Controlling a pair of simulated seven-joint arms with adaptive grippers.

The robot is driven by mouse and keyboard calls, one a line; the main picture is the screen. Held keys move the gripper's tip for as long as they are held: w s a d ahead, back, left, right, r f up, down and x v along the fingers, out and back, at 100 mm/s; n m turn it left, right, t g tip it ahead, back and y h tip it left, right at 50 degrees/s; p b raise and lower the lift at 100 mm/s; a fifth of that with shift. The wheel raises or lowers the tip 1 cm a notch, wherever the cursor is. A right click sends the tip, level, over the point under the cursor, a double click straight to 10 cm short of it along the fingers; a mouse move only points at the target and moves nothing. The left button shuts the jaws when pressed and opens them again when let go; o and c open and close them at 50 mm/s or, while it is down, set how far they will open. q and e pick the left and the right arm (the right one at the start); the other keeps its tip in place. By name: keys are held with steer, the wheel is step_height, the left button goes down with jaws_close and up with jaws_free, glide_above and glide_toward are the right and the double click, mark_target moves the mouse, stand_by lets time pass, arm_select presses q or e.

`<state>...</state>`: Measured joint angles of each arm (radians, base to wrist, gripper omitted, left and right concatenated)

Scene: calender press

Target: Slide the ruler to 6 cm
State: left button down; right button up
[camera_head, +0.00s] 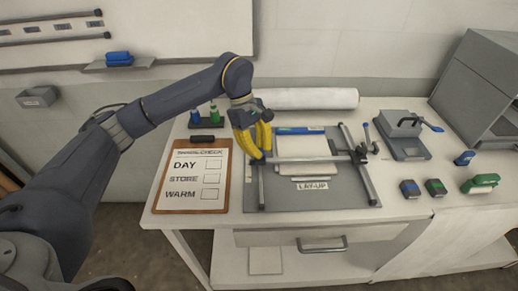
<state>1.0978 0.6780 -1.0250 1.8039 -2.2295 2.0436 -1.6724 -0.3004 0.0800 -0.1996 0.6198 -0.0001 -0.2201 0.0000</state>
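The lay-up board (310,199) is a grey plate on the table, with a left rail (261,187) and a right rail (358,175). A thin grey crossbar (318,158), which looks like the ruler, spans the rails about midway along them. No scale marks can be read. My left gripper (260,153) has yellow fingers and hangs over the left rail, by the crossbar's left end. The fingers hide that end. Contact and finger gap are unclear. My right gripper is not in view.
A clipboard (193,178) lies left of the board. A white roll (302,98) lies behind it. A small press (404,136), several coloured blocks and a green-handled tool (481,183) stand to the right. A white sheet and a blue strip (299,130) lie between the rails.

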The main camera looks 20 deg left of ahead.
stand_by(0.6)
arm_select(q)
steer(key=shift+w+a, duration=0.15)
steer(key=shift+w, duration=0.4)
steer(key=c, duration=2.1)
jaws_free()
steer(key=shift+o, duration=1)
steer(key=o, duration=0.8)
steer(key=shift+f, duration=0.1)
steer(key=v, duration=1.2)
